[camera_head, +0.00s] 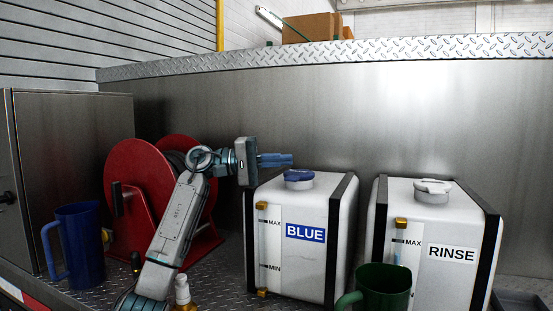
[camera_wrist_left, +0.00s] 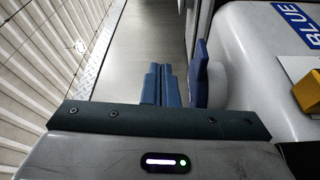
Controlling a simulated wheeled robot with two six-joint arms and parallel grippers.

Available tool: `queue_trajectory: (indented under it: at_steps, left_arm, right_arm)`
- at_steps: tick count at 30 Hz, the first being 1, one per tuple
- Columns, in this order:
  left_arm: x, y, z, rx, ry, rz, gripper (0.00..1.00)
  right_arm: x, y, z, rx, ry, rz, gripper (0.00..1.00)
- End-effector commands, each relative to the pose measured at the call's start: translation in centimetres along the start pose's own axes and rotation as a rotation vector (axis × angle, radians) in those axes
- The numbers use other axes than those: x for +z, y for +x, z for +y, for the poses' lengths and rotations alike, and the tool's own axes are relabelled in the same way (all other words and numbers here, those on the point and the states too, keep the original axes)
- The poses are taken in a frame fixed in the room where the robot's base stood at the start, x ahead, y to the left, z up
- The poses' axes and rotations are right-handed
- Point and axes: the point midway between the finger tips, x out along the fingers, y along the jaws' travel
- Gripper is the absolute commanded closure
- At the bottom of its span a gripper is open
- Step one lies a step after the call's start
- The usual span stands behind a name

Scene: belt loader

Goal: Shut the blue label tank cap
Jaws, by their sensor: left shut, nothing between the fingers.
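The white tank with the blue label (camera_head: 303,233) stands in the middle of the head view. Its blue cap (camera_head: 298,175) lies over the white neck on top; I cannot tell whether it is fully seated. In the left wrist view the cap (camera_wrist_left: 199,76) shows nearly edge-on beside the tank (camera_wrist_left: 245,60). My left gripper (camera_head: 290,160) is shut and empty, pointing right just above the cap. Its fingers (camera_wrist_left: 161,84) show a small gap to the cap in the wrist view. My right gripper is not in view.
The white rinse tank (camera_head: 432,289) stands to the right, with a green jug (camera_head: 384,288) in front. A red hose reel (camera_head: 133,165) and a blue jug (camera_head: 82,245) stand at left. A metal wall (camera_head: 400,110) closes the back.

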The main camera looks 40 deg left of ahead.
Motion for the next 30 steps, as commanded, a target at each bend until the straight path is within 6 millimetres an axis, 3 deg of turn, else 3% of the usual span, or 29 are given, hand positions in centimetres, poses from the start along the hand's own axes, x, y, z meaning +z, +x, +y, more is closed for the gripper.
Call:
queue_trajectory:
  at_steps: [22, 28, 30]
  left_arm:
    - [-0.5, 0.4, -0.7, 0.000, 0.000, 0.000, 1.00]
    - [0.1, 0.0, 0.8, 0.000, 0.003, 0.001, 1.00]
    - [0.5, -0.2, 2.0, -0.001, 0.003, 0.002, 1.00]
  right_arm:
    - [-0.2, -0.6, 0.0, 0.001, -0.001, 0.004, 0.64]
    - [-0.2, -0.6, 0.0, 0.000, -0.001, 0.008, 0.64]
    - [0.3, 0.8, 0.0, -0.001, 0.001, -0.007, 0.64]
